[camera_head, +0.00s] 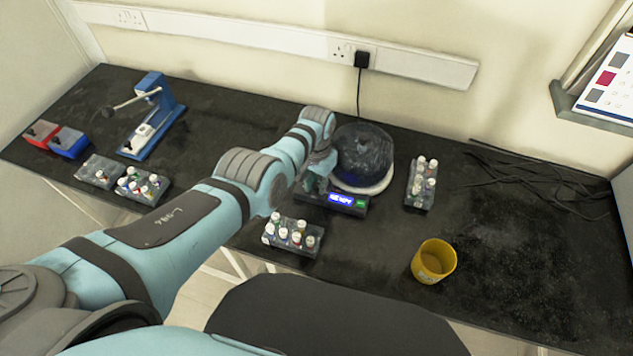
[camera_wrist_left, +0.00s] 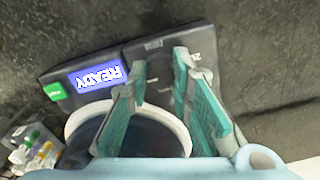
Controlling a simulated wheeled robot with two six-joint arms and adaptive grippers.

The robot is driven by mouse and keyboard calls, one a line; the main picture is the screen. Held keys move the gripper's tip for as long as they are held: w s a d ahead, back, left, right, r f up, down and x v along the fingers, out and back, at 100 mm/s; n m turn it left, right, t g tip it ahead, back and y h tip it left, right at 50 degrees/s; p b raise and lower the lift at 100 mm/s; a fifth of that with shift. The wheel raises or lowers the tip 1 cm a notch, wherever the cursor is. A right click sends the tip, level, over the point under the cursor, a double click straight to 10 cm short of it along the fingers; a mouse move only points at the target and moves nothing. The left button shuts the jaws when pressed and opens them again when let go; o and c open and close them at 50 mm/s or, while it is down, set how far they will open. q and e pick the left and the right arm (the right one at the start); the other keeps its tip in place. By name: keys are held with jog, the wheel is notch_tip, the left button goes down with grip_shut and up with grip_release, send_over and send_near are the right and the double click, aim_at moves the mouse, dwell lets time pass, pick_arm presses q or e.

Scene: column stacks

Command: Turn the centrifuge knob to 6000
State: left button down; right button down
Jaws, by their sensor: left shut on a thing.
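The centrifuge (camera_head: 364,152) has a dark round lid and a white rim, and stands against the back of the bench. Its black front panel (camera_head: 304,194) carries a lit blue display (camera_head: 341,199) and a green button (camera_head: 361,204). In the left wrist view the display (camera_wrist_left: 96,78) reads READY upside down, with the green button (camera_wrist_left: 54,91) beside it. My left gripper (camera_head: 315,187) is at the panel's left end. In the left wrist view its teal fingers (camera_wrist_left: 160,62) are shut on the knob, which they hide. The knob's setting cannot be read. My right gripper is out of view.
Racks of capped vials stand in front of the centrifuge (camera_head: 293,237) and to its right (camera_head: 421,185). A yellow cup (camera_head: 433,261) stands front right. Black cables (camera_head: 530,180) lie at the right. A blue press (camera_head: 152,115) and more racks (camera_head: 142,185) are at the left.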

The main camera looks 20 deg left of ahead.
aim_at(316, 185)
pick_arm(q)
jog(key=c, duration=1.4)
grip_release()
jog(key=shift+c, duration=0.2)
jog(key=shift+w+r, duration=0.15)
jog(key=shift+r, duration=0.4)
notch_tip(316, 185, up, 11)
jog(key=shift+a+f, duration=0.1)
